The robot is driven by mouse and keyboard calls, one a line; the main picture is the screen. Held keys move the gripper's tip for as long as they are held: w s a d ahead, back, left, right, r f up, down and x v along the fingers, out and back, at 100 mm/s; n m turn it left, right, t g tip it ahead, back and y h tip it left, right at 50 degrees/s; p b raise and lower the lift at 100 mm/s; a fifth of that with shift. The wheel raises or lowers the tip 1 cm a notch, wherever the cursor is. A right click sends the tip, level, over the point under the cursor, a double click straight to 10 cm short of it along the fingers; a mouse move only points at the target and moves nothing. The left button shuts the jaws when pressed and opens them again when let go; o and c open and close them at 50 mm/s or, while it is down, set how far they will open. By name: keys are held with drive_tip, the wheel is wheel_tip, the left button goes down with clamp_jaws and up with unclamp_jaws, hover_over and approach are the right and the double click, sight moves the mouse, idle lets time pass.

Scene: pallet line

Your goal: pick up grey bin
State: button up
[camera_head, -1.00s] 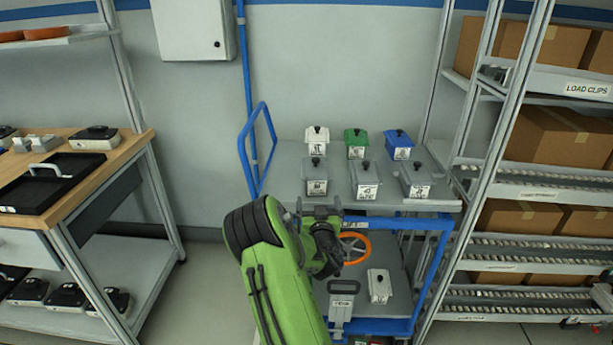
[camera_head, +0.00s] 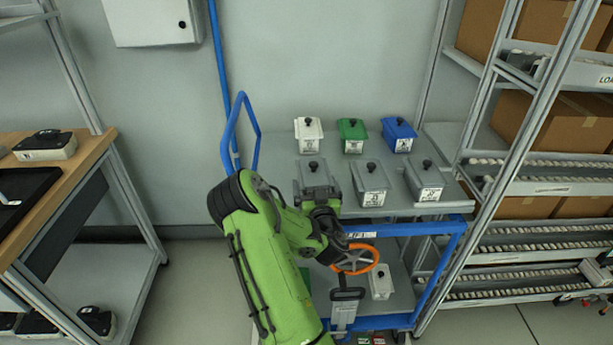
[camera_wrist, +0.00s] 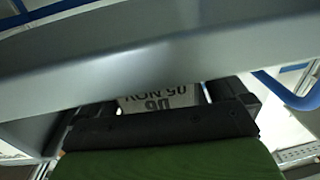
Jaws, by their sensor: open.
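Three grey bins with black knobs stand in the front row on the trolley's top shelf: left (camera_head: 314,168), middle (camera_head: 371,180) and right (camera_head: 424,180). My gripper (camera_head: 318,193) is open at the front of the left grey bin and hides its lower front and label. I cannot tell whether they touch. In the wrist view, my gripper (camera_wrist: 160,104) has dark fingers on both sides of a white label (camera_wrist: 160,97) with upside-down print. A broad grey surface crosses that view and hides what bears the label.
White (camera_head: 308,134), green (camera_head: 352,135) and blue (camera_head: 398,135) bins stand in the back row. A blue handle (camera_head: 232,130) rises at left; a carton rack (camera_head: 520,190) stands close at right.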

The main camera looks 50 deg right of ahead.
drive_tip(key=shift+s, duration=0.15)
drive_tip(key=shift+c, duration=0.3)
drive_tip(key=c, duration=1.4)
drive_tip(key=shift+c, duration=0.5)
drive_tip(key=shift+r, duration=0.15)
